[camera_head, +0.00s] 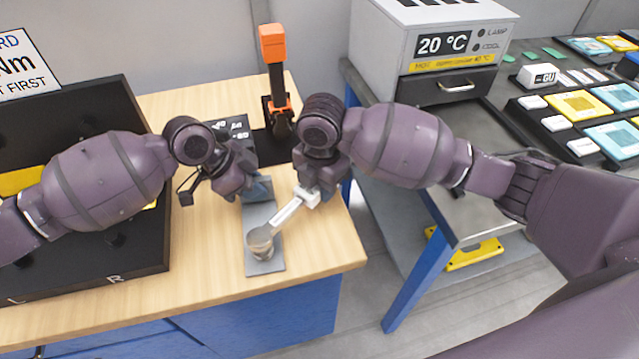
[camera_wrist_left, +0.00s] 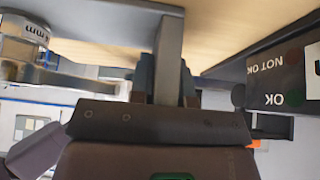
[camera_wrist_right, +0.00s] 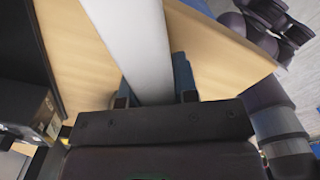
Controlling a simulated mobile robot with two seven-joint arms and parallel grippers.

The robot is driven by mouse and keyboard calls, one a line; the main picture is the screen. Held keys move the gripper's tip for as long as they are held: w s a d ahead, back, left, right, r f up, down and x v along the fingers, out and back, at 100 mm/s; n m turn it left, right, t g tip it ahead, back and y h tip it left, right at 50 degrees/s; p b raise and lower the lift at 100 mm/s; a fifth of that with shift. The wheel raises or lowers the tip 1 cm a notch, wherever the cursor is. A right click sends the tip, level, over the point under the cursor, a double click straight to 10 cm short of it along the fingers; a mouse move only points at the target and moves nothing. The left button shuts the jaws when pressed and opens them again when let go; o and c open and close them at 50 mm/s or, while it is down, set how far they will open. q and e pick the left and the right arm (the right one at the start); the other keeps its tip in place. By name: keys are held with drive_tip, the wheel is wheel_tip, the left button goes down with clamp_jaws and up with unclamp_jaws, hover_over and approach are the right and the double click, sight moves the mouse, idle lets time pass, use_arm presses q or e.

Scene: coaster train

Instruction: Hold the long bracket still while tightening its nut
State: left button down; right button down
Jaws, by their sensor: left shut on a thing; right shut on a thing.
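The long bracket (camera_head: 263,215) is a grey metal plate lying near the table's front right edge. My left gripper (camera_head: 257,187) is shut on its far end; in the left wrist view the grey bar (camera_wrist_left: 169,50) runs between the fingers. My right gripper (camera_head: 310,190) is shut on the pale handle of a wrench (camera_head: 289,214), which also shows in the right wrist view (camera_wrist_right: 137,45). The wrench's round head (camera_head: 260,243) is over the near part of the bracket. The nut is hidden, so I cannot tell how the head sits on it.
A black tray (camera_head: 90,270) fills the left of the wooden table (camera_head: 215,290). An orange-topped tool (camera_head: 272,45) stands behind my grippers, near a dark box marked OK and NOT OK (camera_wrist_left: 280,82). A grey oven-like box (camera_head: 430,45) stands on the right bench.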

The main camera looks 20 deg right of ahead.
drive_tip(key=shift+s+d+m, duration=0.6)
drive_tip(key=shift+s+m, duration=0.2)
drive_tip(key=shift+s, duration=0.1)
idle(1.2)
drive_tip(key=shift+w+a, duration=0.1)
drive_tip(key=shift+w, duration=0.05)
drive_tip(key=shift+w+a+n, duration=0.15)
drive_tip(key=shift+w+n, duration=0.05)
drive_tip(key=shift+n, duration=0.1)
drive_tip(key=shift+r, duration=0.25)
drive_tip(key=shift+r, duration=2.05)
